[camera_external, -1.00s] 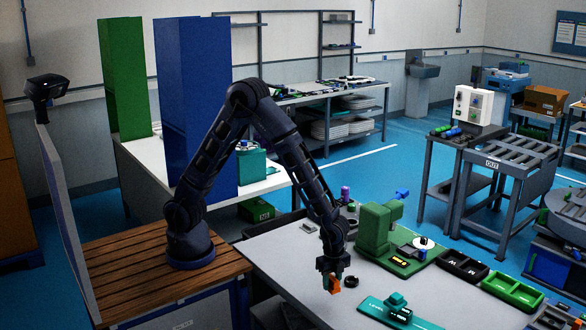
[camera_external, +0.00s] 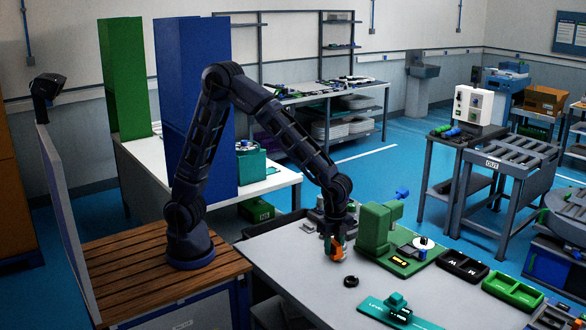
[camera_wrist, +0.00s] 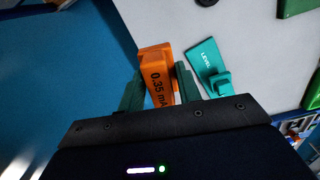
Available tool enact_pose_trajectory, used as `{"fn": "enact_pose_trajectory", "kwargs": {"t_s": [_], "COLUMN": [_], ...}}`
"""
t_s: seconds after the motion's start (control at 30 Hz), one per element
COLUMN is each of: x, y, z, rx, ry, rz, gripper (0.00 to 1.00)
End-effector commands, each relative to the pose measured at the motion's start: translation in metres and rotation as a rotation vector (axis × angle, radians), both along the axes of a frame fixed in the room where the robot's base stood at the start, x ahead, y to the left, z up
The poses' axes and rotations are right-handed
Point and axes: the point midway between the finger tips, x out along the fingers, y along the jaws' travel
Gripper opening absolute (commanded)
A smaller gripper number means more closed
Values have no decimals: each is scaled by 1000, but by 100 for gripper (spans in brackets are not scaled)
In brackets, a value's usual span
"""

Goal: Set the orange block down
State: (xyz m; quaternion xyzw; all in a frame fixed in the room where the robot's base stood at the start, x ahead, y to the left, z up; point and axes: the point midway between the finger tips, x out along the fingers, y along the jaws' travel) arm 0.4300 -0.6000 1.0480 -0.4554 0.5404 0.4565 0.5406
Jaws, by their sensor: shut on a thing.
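The orange block (camera_external: 336,253) is between the fingers of my gripper (camera_external: 334,246) near the table's far side, left of the green machine. In the wrist view the orange block (camera_wrist: 155,68) bears the text "0.35 mA". The two green fingers of my gripper (camera_wrist: 158,88) are on either side of it, and they are shut on it. In the external view the fingers partly cover the block. I cannot tell whether the block touches the table or hangs just above it.
A small black ring (camera_external: 351,281) lies close by. A green machine (camera_external: 376,228) stands to the right. A teal level fixture (camera_external: 396,308) lies nearer the front, with black and green trays (camera_external: 512,290) farther right.

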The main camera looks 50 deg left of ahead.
Motion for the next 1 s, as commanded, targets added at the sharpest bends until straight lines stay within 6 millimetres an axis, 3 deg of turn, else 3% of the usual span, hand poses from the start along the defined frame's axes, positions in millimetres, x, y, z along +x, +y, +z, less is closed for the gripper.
{"fn": "enact_pose_trajectory", "kwargs": {"t_s": [0.3, 0.47, 0.77, 1.0], "x": [0, 3, 68, 151], "y": [-1, 1, 21, 59], "z": [76, 103, 101, 102], "rx": [-5, -3, -3, -6], "ry": [-3, -2, 3, 7], "rz": [0, 7, 183, 417], "gripper": [9, 9, 9, 9]}}
